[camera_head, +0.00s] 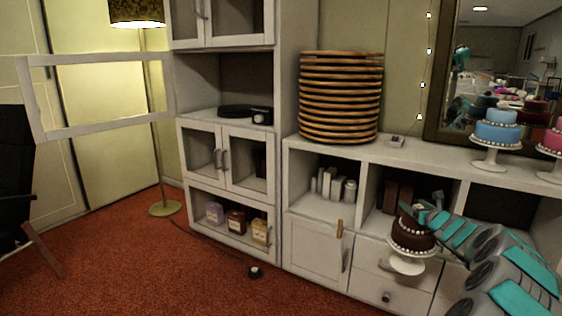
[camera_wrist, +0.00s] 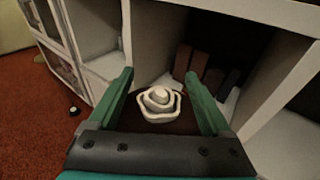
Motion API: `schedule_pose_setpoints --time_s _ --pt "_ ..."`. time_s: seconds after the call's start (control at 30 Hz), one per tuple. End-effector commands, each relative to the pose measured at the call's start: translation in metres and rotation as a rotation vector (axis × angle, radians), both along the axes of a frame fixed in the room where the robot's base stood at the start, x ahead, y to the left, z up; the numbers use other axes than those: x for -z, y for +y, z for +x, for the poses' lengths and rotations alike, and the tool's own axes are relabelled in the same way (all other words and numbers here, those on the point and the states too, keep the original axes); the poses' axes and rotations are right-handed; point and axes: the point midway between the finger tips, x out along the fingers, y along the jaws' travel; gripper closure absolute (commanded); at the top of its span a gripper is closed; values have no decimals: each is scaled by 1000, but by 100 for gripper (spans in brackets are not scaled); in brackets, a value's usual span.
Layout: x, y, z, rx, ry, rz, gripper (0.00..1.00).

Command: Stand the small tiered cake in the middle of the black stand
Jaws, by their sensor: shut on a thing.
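The small tiered cake (camera_head: 412,238) is dark brown with white bead trim, and a white footed base shows under it. My gripper (camera_head: 416,212) is shut on its upper part and holds it upright in front of the low white cabinet. In the wrist view, the cake's white swirled topping (camera_wrist: 158,101) and dark brown top lie between my green fingers (camera_wrist: 160,110). The black stand (camera_head: 237,111) appears as a low flat disc on the open shelf of the tall cabinet at centre left, with a small dark box against its right side.
A blue cake (camera_head: 496,130) and a pink cake stand on the counter at right. A cabinet door (camera_head: 100,128) hangs open at left. A small black object (camera_head: 254,271) lies on the red carpet.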

Motion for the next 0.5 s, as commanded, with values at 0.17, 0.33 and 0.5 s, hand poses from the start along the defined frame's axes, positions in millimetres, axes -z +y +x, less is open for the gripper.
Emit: schedule_pose_setpoints --time_s 0.17,0.33,0.5 --pt "54 50 -23 -199 0 4 100" --pt "97 111 -56 -394 1 5 100" --pt "121 173 -98 -569 -3 7 100"
